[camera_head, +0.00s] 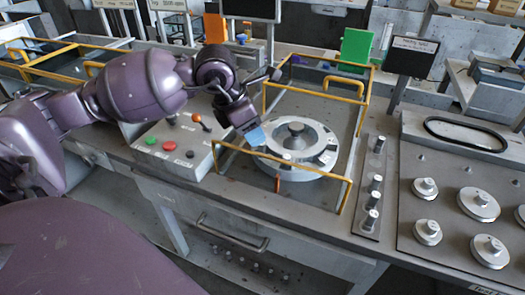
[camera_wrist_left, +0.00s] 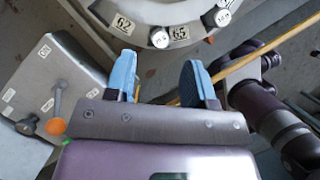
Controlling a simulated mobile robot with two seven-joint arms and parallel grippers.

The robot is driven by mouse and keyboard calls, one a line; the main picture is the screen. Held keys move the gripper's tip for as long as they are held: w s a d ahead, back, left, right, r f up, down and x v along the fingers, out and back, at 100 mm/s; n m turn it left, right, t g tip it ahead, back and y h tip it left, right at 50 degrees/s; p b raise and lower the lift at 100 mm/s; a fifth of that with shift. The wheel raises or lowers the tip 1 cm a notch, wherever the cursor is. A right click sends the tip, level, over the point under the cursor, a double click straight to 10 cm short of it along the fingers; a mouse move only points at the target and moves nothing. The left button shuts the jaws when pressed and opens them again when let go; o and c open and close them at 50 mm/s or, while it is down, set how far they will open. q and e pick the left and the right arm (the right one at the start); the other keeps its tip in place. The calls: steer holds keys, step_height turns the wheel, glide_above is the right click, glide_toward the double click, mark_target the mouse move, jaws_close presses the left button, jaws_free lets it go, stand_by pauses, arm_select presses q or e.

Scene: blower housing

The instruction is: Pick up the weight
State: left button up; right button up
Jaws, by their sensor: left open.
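A round light-grey metal housing (camera_head: 300,150) with a central hub sits inside the yellow rail frame on the bench. In the left wrist view its rim (camera_wrist_left: 100,8) carries numbered labels, such as 62 and 65, and small metal cylinders. One small cylindrical weight (camera_wrist_left: 158,38) at the rim lies just beyond the gap between my fingertips. My left gripper (camera_head: 255,136) is at the near left edge of the housing. Its two blue fingers show apart and empty in the left wrist view (camera_wrist_left: 160,75). My right gripper is not seen.
Yellow rails (camera_head: 283,163) surround the housing closely. A control box (camera_head: 180,140) with buttons and an orange-tipped lever stands to the left. Several small posts (camera_head: 374,183) stand in a strip to the right, then a grey panel with several knobbed discs (camera_head: 478,204).

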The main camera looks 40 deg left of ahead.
mark_target(262, 151)
arm_select(q)
steer(key=x, duration=0.4)
steer(key=shift+w, duration=0.15)
steer(key=shift+d, duration=0.1)
jaws_close()
